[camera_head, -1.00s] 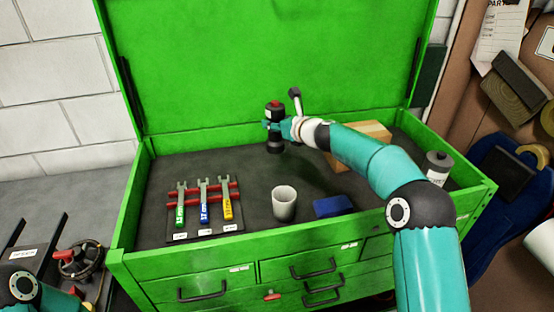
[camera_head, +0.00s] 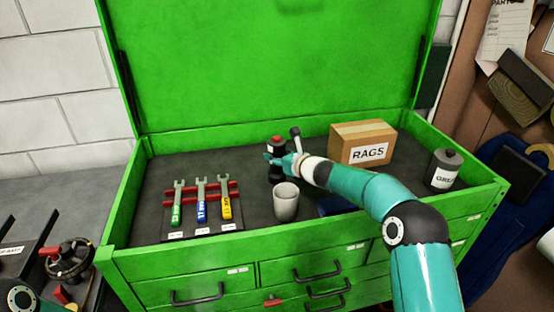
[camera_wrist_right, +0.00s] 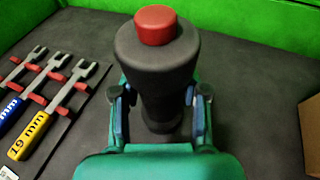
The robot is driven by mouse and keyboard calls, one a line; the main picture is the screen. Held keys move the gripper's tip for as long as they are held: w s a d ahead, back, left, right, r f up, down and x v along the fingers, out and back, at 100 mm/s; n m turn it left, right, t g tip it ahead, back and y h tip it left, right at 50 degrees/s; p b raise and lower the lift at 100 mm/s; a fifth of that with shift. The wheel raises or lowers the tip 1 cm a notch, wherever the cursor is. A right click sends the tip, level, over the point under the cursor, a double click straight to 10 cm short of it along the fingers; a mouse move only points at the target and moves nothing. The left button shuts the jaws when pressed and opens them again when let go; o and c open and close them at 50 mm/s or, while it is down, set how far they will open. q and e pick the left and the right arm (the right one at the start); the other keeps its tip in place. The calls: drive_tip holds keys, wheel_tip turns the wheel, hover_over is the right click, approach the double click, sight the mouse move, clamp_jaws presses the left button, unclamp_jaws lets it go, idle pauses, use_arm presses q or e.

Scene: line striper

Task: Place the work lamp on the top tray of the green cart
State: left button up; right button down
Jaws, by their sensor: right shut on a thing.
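The work lamp (camera_head: 277,147) is a dark, upright, waisted cylinder with a red button on top. It is over the dark top tray (camera_head: 330,178) of the green cart, behind the grey cup. My right gripper (camera_head: 275,160) is shut around the lamp's narrow middle. In the right wrist view the lamp (camera_wrist_right: 157,55) stands between the two fingers (camera_wrist_right: 160,112). Its base is partly hidden, so I cannot tell whether it touches the tray. My left gripper is out of view.
A RAGS box (camera_head: 362,145) and a grey can (camera_head: 443,170) stand right. A blue item (camera_head: 337,205) is partly behind my arm. The tray's back left is clear.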

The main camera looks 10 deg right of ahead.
drive_tip(key=c, duration=0.6)
unclamp_jaws()
drive_tip(key=shift+s, duration=0.1)
drive_tip(key=shift+s+d+r+b, duration=0.1)
drive_tip(key=shift+s+d+b, duration=0.2)
drive_tip(key=shift+s+b, duration=0.35)
drive_tip(key=b+v, duration=0.4)
drive_tip(key=v, duration=0.6)
drive_tip(key=shift+s+r, duration=0.15)
drive_tip(key=shift+r, duration=0.05)
drive_tip(key=shift+d+f, duration=0.1)
drive_tip(key=shift+d, duration=0.05)
